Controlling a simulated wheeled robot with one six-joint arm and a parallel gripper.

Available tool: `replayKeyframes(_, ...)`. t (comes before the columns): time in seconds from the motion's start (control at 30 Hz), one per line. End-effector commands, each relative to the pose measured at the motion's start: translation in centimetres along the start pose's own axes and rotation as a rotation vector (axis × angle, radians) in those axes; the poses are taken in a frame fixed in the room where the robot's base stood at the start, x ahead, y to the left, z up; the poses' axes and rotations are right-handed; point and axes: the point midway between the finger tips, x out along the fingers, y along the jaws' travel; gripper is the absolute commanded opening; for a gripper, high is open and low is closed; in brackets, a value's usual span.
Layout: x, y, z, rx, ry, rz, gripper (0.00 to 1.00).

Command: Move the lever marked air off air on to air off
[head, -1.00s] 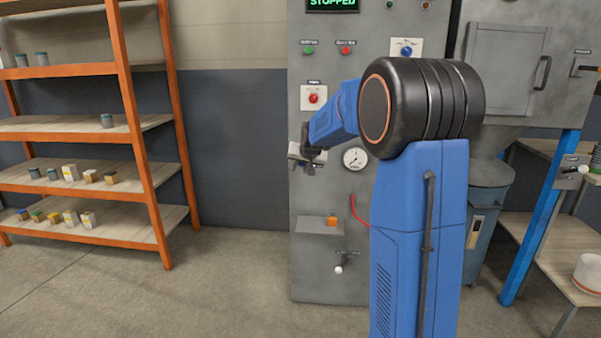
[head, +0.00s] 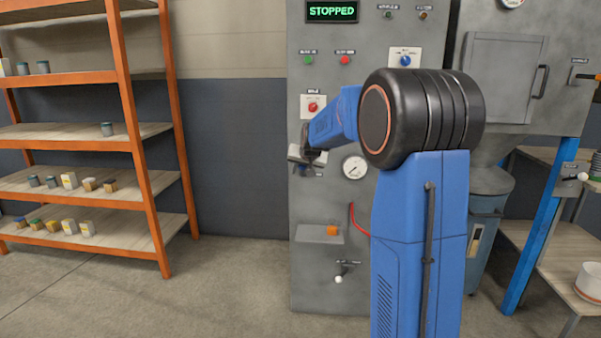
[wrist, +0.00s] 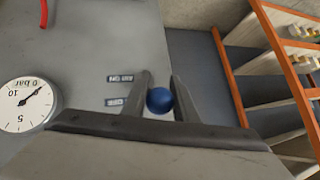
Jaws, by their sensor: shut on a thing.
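The air lever ends in a round blue knob (wrist: 159,100), seen in the wrist view. My gripper (wrist: 161,95) is shut on this knob, with a dark finger on each side of it. Two small plates stand left of the knob in that view: an air on plate (wrist: 120,78) and the air off plate (wrist: 118,102), both upside down. The knob is level with the air off plate in the picture. In the head view my gripper (head: 306,157) is at the grey cabinet's front, left of the gauge, and hides the lever.
The grey cabinet (head: 310,265) carries a gauge (head: 354,167), a red button (head: 312,107), a blue-knobbed switch (head: 405,60) and a display reading STOPPED (head: 332,11). A small ledge (head: 308,234) and a white-tipped lever (head: 338,279) are below. An orange shelf (head: 128,130) stands left.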

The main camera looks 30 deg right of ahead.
Motion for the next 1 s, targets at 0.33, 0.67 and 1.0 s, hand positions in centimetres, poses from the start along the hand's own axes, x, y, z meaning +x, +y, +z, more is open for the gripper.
replayKeyframes(0.33,-0.2,-0.1,-0.1,-0.001,0.003,-0.002,0.44)
replayKeyframes(0.67,-1.3,-0.1,-0.1,0.000,0.002,-0.001,0.44)
replayKeyframes(1.0,-7.4,-0.1,-0.1,0.000,0.003,-0.002,0.44)
